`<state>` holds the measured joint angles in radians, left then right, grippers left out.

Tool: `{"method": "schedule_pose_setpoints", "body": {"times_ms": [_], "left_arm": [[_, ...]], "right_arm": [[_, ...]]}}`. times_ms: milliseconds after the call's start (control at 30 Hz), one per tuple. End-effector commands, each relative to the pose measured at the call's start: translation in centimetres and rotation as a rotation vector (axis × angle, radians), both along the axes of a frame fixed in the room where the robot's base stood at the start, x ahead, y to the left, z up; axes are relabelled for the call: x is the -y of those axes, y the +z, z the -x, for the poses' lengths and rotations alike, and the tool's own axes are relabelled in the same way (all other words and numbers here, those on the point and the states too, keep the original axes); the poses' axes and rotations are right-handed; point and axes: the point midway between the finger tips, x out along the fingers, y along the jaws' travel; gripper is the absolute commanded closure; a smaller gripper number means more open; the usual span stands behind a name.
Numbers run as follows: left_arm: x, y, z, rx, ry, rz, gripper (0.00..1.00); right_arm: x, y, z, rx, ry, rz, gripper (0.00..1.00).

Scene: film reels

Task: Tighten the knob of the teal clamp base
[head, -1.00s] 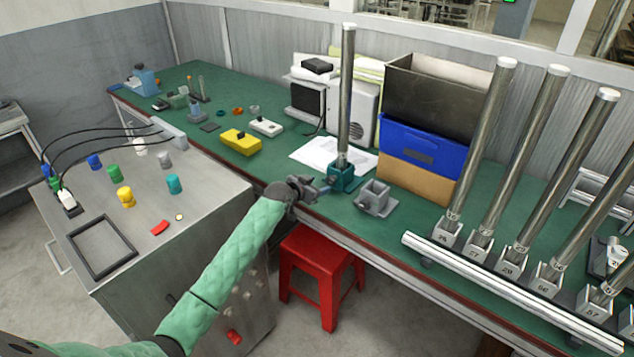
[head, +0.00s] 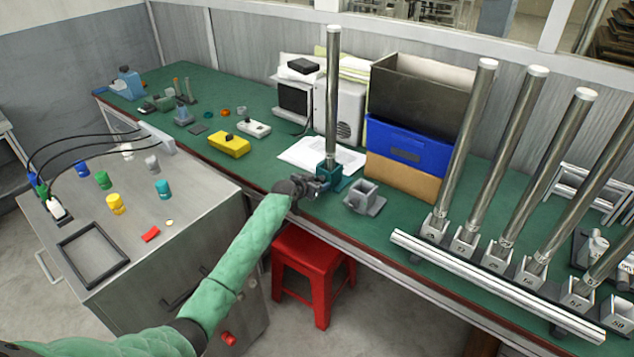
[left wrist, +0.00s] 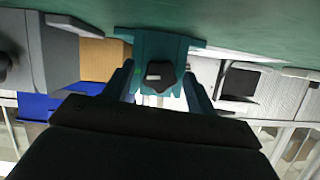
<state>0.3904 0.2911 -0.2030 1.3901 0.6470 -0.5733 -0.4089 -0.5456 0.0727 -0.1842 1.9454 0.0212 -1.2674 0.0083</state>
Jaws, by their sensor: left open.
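The teal clamp base (head: 328,172) stands on the green bench with an upright metal tube (head: 333,95) in it. In the left wrist view the clamp base (left wrist: 160,45) is straight ahead, with its dark knob (left wrist: 160,75) facing me. My left gripper (head: 319,185) is at the front of the base. In the left wrist view the fingers of my left gripper (left wrist: 160,88) are open, one on each side of the knob with gaps between. I cannot tell how deep the knob sits between them. My right gripper is not in view.
A grey clamp base (head: 364,197) without a tube stands just right. Behind are a blue bin (head: 408,147) and papers (head: 305,152). Several tubes in numbered bases stand at the right behind a metal rail (head: 490,283). A red stool (head: 312,265) is below the bench edge.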

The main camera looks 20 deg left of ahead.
Motion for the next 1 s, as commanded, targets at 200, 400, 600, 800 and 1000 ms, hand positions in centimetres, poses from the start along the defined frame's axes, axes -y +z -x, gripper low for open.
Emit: {"method": "schedule_pose_setpoints", "body": {"times_ms": [200,400,600,800,1000], "left_arm": [[-0.01,0.02,0.01,0.0,0.0,0.0,0.65],[-0.01,0.03,0.02,0.001,0.0,-0.002,0.88],[0.03,0.04,0.03,0.03,0.001,-0.078,0.88],[0.1,0.05,0.03,0.046,-0.001,-0.124,0.88],[0.09,0.05,0.03,0.046,-0.001,-0.124,0.88]], "right_arm": [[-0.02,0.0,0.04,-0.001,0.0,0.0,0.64],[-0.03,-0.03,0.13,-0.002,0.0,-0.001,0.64],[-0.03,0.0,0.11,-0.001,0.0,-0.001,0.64],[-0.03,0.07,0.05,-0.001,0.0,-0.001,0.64],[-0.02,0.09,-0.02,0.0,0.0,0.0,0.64]]}}
